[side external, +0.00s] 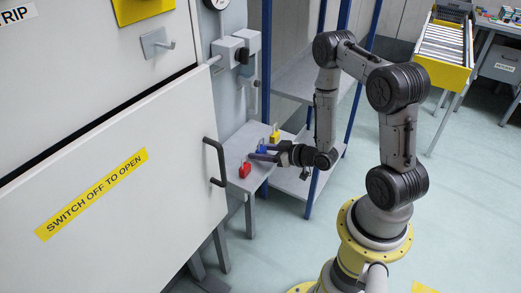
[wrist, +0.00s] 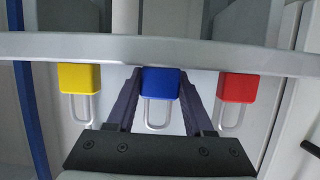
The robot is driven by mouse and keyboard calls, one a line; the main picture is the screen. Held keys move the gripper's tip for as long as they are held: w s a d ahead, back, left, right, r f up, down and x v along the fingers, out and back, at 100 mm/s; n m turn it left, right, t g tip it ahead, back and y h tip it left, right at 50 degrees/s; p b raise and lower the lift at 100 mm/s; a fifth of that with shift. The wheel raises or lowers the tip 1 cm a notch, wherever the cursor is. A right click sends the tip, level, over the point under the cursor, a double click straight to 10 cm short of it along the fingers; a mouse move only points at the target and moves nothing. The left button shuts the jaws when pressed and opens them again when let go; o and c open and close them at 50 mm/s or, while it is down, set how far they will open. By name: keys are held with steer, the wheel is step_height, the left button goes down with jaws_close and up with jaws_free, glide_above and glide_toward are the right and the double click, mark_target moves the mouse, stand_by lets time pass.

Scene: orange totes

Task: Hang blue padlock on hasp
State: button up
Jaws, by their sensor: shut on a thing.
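A blue padlock (side external: 261,149) stands on a small grey shelf (side external: 235,153), between a yellow padlock (side external: 275,137) and a red padlock (side external: 244,170). My gripper (side external: 264,154) is at the blue padlock. In the wrist view the fingers (wrist: 160,90) lie on either side of the blue body (wrist: 160,83) and are shut on it. Its silver shackle (wrist: 157,115) points toward the gripper base, apparently upward in the room. A grey bracket with a peg (side external: 157,43), apparently the hasp, is on the upper cabinet front; nothing hangs on it.
The yellow padlock (wrist: 79,78) and red padlock (wrist: 238,88) stand close beside the fingers in the wrist view. The white cabinet door (side external: 120,170) has a dark handle (side external: 214,162) near the shelf. Blue rack posts (side external: 312,195) stand behind my gripper.

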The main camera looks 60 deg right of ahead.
mark_target(261, 139)
steer(key=shift+r, duration=2.55)
steer(key=s, duration=1)
